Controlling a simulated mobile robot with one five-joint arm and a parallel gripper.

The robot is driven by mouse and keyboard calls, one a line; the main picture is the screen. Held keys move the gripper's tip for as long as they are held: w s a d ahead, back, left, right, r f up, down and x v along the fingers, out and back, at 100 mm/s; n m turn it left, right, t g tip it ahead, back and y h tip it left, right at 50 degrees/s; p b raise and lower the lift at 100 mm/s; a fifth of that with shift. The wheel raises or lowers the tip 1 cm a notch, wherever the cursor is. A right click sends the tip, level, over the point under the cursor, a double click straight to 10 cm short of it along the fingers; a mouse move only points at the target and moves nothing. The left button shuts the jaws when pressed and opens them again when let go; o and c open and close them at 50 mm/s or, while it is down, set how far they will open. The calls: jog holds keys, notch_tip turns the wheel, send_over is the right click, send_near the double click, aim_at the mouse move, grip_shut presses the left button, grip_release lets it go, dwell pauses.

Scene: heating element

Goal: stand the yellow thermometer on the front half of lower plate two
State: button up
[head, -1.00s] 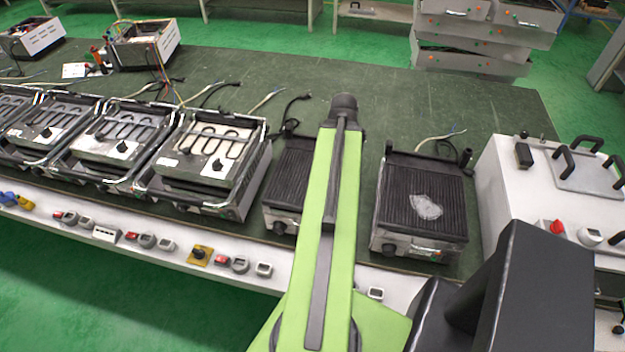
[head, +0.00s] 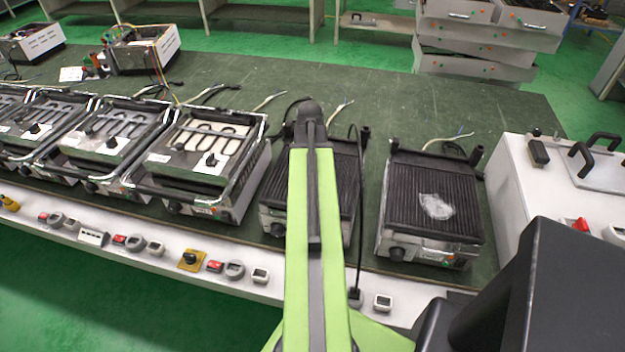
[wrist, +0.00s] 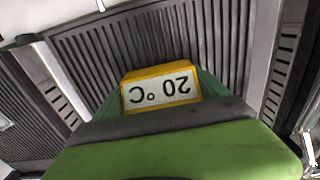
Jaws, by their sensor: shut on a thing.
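The yellow thermometer (wrist: 160,72) shows in the wrist view with a white display reading 20 °C, upside down in that picture. My gripper (wrist: 160,94) is shut on it, with a green finger at each side. A dark ribbed plate (wrist: 85,52) lies behind and beneath the thermometer; contact between them cannot be told. In the head view my green arm covers part of a ribbed plate (head: 342,185), and the gripper and thermometer are hidden. Another ribbed plate (head: 405,205) to its right carries a crumpled clear piece (head: 436,206).
Several grill units with bare heating elements (head: 205,140) stand in a row to the left. A white box with black handles (head: 515,190) stands at the right. Small switches and gauges (head: 235,269) line the front ledge.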

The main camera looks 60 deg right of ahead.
jog(key=shift+r, duration=0.15)
jog(key=o, duration=1.4)
notch_tip(320, 180, up, 12)
jog(key=p, duration=1.2)
jog(key=shift+r+p, duration=0.1)
jog(key=shift+p, duration=0.2)
